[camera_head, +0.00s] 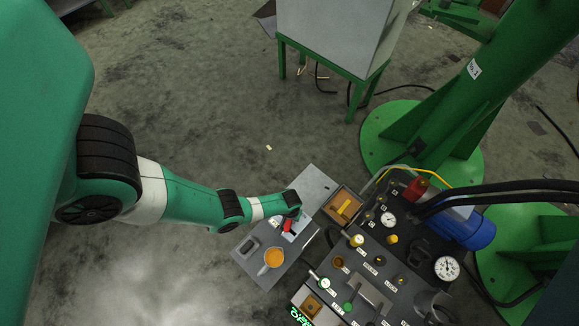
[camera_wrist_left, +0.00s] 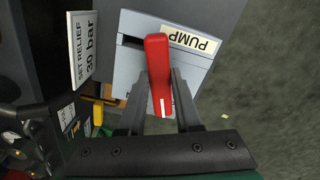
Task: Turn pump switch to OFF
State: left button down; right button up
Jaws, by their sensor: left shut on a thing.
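The pump switch is a red lever (camera_wrist_left: 158,72) on a grey box beside a white PUMP label (camera_wrist_left: 190,41) in the left wrist view. In the head view the red lever (camera_head: 288,225) shows small at the end of my left arm. My left gripper (camera_wrist_left: 163,80) is shut on the red lever, one dark finger on each side of it. The lever's lower part is between the fingers. No ON or OFF marking is readable near the lever. My right gripper is not in view.
The grey panel (camera_head: 375,290) with gauges, knobs and labelled valves lies right of the gripper. A SET RELIEF 30 bar label (camera_wrist_left: 82,46) is at left in the wrist view. Green columns stand at right.

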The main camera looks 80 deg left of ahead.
pick_arm(q)
jog(key=n, duration=0.7)
jog(key=shift+w, duration=0.1)
jog(key=n, duration=0.6)
jog(key=shift+w+n, duration=0.1)
jog(key=shift+n, duration=0.3)
jog(key=c, duration=0.6)
grip_release()
notch_tip(320, 180, up, 12)
jog(key=p, duration=1.1)
jog(key=shift+f, duration=0.2)
